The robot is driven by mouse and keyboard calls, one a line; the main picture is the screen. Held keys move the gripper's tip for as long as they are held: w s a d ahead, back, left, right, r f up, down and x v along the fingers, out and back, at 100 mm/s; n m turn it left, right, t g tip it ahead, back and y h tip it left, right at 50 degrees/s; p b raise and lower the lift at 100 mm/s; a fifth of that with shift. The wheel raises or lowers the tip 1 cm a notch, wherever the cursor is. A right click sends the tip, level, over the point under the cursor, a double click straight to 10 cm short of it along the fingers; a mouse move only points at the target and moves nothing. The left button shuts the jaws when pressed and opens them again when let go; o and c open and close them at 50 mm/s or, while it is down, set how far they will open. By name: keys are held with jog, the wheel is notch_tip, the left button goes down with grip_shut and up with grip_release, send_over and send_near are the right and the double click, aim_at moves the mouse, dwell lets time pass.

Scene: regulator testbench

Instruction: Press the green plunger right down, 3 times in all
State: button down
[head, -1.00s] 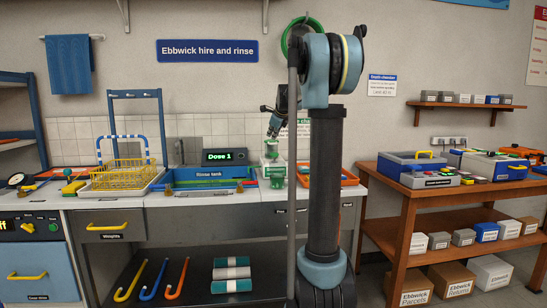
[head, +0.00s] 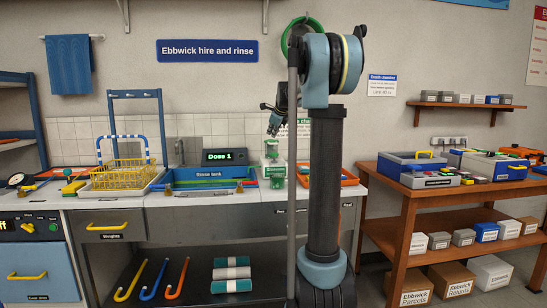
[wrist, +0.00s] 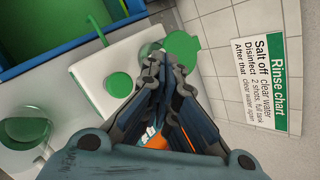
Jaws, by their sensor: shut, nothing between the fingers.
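The dispenser (head: 271,150) stands on the counter just right of the rinse tank, with its green plunger (head: 271,141) on top. In the wrist view a round green cap (wrist: 182,45), which looks like the plunger's top, is partly hidden behind my fingertips. Another green disc (wrist: 118,84) sits on a white block beside it. My gripper (head: 273,129) is shut and empty, pointing down above the dispenser. It also shows in the wrist view (wrist: 164,62). A gap seems to separate the fingertips from the plunger. The display (head: 225,156) reads "Dose 1".
The blue rinse tank (head: 205,184) lies to the left, with a yellow basket (head: 119,177) beyond it. An orange tray (head: 349,181) is at the right, partly behind my arm. A rinse chart (wrist: 268,80) hangs on the tiled wall close by.

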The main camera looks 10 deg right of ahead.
jog(key=shift+f, duration=3.1)
jog(key=shift+s+f, duration=0.1)
jog(key=shift+f, duration=1.35)
dwell(0.7)
jog(key=shift+r, duration=1.5)
jog(key=shift+r, duration=2.5)
